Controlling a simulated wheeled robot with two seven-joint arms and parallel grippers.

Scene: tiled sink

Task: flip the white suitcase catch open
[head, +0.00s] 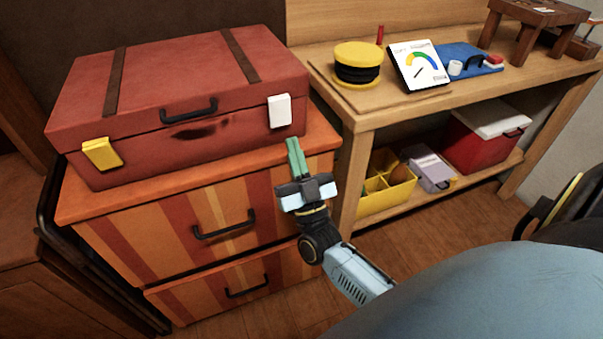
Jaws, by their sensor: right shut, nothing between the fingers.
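The red suitcase (180,90) lies flat on top of an orange striped drawer cabinet (215,169). Its white catch (280,111) is on the front face near the right end. A yellow catch (101,154) is near the left end, and a black handle (189,111) is between them. My right gripper (293,145) is shut and empty. Its green fingers point up, and in the picture they are just below the white catch, apart from it. My left gripper is not in view.
A wooden bench (372,114) on the right holds a yellow and black cap (358,64), a gauge card (419,66) and a blue board (470,58). Its lower shelf holds a yellow bin (386,200) and a red cooler (480,143). The floor shows free room below the bench.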

